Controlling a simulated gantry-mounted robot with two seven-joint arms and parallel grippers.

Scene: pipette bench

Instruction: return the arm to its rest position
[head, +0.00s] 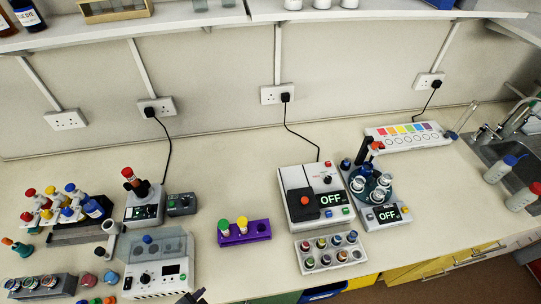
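A small dark tip, which looks like the end of my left gripper (190,297), shows at the bottom edge of the head view, just right of the white control box. Only this tip is visible; the rest of the arm is out of frame. I cannot tell whether its fingers are open or shut, and nothing is seen held there. My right gripper is not in view.
A white control box (157,281) stands beside the tip. A purple rack (262,238) with yellow and green capped tubes sits right of it. A vial tray (354,268) and devices reading OFF stand further right. The bench between box and purple rack is clear.

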